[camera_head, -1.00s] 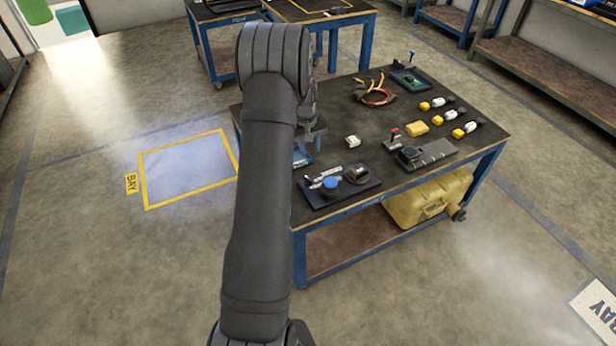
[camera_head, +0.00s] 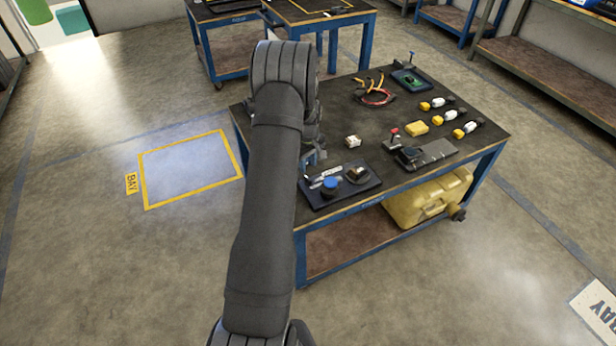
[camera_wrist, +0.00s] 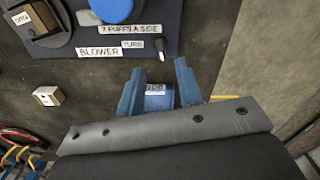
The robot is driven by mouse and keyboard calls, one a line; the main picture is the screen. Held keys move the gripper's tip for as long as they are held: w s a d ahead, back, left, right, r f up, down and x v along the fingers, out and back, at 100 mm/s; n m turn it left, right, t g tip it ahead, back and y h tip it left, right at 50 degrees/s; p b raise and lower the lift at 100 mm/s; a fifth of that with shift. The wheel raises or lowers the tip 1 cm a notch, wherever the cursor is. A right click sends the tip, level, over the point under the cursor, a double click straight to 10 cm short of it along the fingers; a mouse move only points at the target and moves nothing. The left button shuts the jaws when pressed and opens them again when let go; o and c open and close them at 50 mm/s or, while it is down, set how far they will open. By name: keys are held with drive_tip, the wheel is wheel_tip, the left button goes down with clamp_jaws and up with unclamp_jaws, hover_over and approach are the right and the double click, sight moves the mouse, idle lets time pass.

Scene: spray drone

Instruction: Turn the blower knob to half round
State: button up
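A dark panel (camera_head: 340,198) lies near the table's front edge. It carries a round blue knob (camera_head: 331,183) and a dark dial (camera_head: 358,174). In the wrist view, the blue knob (camera_wrist: 118,8) is cut by the top edge. Labels reading "BLOWER" (camera_wrist: 100,51) and "TURN" (camera_wrist: 132,44) sit between it and my gripper, with a small dark peg with a pale tip (camera_wrist: 160,55) beside them. My gripper (camera_wrist: 158,72) has two blue fingers, open and empty, apart from the knob. In the head view my arm hides most of my gripper.
A small white block (camera_head: 352,140) stands behind the panel. A grey device with a red-topped lever (camera_head: 430,154) is to its right. Bare table surrounds the white block.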

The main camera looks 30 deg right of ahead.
sight(308, 178)
wheel_tip(308, 178, down, 7)
idle(0.3)
clamp_jaws()
